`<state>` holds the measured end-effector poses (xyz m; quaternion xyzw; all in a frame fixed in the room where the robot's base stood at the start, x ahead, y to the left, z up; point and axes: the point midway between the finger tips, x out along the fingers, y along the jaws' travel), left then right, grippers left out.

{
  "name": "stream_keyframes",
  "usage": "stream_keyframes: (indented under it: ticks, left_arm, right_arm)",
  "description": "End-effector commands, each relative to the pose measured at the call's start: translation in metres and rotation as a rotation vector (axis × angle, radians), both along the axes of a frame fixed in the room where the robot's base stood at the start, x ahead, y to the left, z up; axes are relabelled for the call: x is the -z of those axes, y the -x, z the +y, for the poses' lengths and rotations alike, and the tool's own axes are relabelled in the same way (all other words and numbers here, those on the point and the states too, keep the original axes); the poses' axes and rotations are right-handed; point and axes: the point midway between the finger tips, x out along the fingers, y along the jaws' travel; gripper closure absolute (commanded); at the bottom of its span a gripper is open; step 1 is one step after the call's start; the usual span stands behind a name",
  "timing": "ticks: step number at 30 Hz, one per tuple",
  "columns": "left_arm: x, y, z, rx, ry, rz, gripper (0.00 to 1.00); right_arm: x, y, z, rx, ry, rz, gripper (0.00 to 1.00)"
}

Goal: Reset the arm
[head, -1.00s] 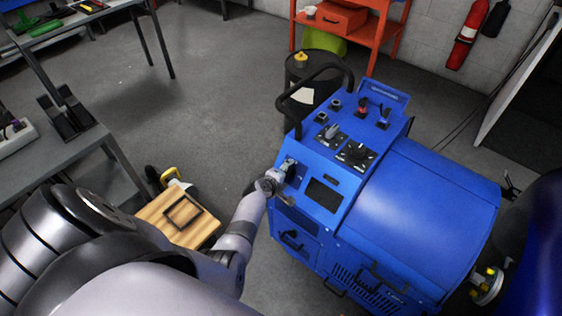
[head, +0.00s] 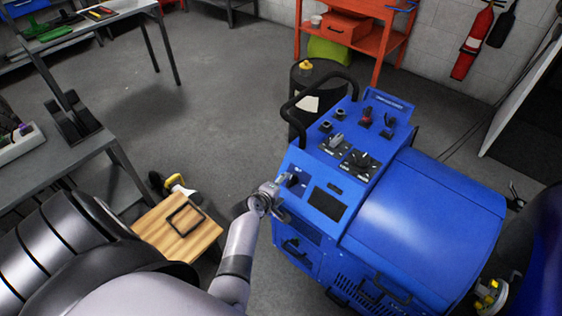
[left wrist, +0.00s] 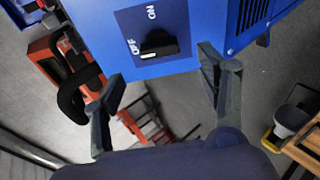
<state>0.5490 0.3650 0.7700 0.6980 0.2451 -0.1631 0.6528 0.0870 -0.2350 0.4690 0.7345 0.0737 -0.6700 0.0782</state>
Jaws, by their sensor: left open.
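The blue dynamometer machine (head: 425,215) stands right of centre in the head view. On its left side face, a dark rotary switch (left wrist: 158,44) with OFF and ON lettering shows in the left wrist view; I cannot tell for sure which word it points at. In the head view the switch (head: 292,180) is just beyond my gripper. My left gripper (head: 274,197) is close in front of that face. In the left wrist view its two fingers (left wrist: 162,68) are spread, with nothing between them, and the switch is ahead of them. My right gripper is not in view.
A black bar handle (head: 318,97) rises from the machine's back left. A dark drum (head: 315,85) stands behind it. A wooden-topped stool (head: 178,226) is left of my forearm, and a grey bench (head: 50,170) is at the left.

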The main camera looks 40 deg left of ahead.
Motion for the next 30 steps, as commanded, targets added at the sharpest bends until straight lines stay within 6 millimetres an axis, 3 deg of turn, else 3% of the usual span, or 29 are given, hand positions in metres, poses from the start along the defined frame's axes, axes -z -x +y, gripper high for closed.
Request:
stream_keyframes:
  ticks: [10,13,16,20,23,27,30]
  left_arm:
    - [0.006,0.002,-0.003,0.013,-0.011,0.012,0.33]
    - [0.031,0.013,-0.018,0.079,-0.06,0.073,0.33]
    - [0.078,0.04,-0.044,0.212,-0.159,0.183,0.33]
    - [0.149,0.099,-0.083,0.455,-0.325,0.35,0.33]
    - [0.196,0.156,-0.105,0.653,-0.447,0.461,0.33]
    - [0.25,0.247,-0.127,0.945,-0.598,0.592,0.33]
    - [0.278,0.316,-0.133,1.154,-0.689,0.662,0.33]
  right_arm:
    - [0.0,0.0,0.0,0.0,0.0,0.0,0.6]
    - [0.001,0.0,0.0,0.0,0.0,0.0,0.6]
    - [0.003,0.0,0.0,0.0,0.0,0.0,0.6]
    - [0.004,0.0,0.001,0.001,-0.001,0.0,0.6]
    - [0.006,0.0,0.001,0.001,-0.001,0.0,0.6]
    - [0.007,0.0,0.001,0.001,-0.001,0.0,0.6]
    - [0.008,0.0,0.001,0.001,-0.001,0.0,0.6]
